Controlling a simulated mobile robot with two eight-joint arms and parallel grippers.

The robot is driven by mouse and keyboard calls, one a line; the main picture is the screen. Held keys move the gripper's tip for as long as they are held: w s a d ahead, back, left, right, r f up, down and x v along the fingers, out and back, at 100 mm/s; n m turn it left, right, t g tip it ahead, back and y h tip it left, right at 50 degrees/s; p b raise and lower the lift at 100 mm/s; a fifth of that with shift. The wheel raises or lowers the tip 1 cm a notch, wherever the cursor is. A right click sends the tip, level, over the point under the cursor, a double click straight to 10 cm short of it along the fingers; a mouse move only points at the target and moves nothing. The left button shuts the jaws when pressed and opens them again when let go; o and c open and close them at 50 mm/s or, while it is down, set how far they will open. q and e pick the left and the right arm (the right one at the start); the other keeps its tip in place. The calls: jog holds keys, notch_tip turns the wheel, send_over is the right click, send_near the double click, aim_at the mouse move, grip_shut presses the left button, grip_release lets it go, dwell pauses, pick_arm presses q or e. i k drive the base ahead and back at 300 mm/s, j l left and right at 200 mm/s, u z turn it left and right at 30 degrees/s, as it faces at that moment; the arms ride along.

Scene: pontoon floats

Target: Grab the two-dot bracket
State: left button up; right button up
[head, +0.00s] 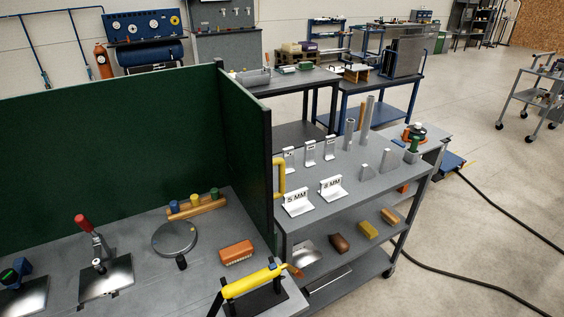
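Three small pale upright brackets stand in a row on the top of a grey cart: a left one (289,160), a middle one (310,153) and a right one (329,149). Each has a dark mark on its face, too small to read as dots, so I cannot tell which is the two-dot bracket. In front of them stand two white angled signs, one reading "5 MM" (297,202) and another with a "MM" label (331,187). Neither of my grippers is in view.
The grey cart (390,181) also carries grey tubes (367,120) and wedges. A dark green screen (130,135) stands left of it. The near bench (140,230) holds a yellow-handled tool (253,281) and an orange block (236,252). A black cable (500,222) crosses the floor.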

aim_at(288, 153)
jog(key=l+u, duration=0.1)
jog(key=u, duration=0.3)
jog(key=i+l+u, duration=0.1)
jog(key=u, duration=0.35)
jog(key=l+u, duration=0.2)
jog(key=u, duration=0.2)
jog(key=l+u, duration=0.35)
jog(key=l, duration=0.15)
jog(key=k+l+u, duration=0.1)
jog(key=l+u, duration=0.2)
jog(key=l, duration=0.2)
jog(key=i+l, duration=0.1)
jog(key=l, duration=0.6)
jog(key=i+l+u, duration=0.1)
jog(key=l, duration=0.65)
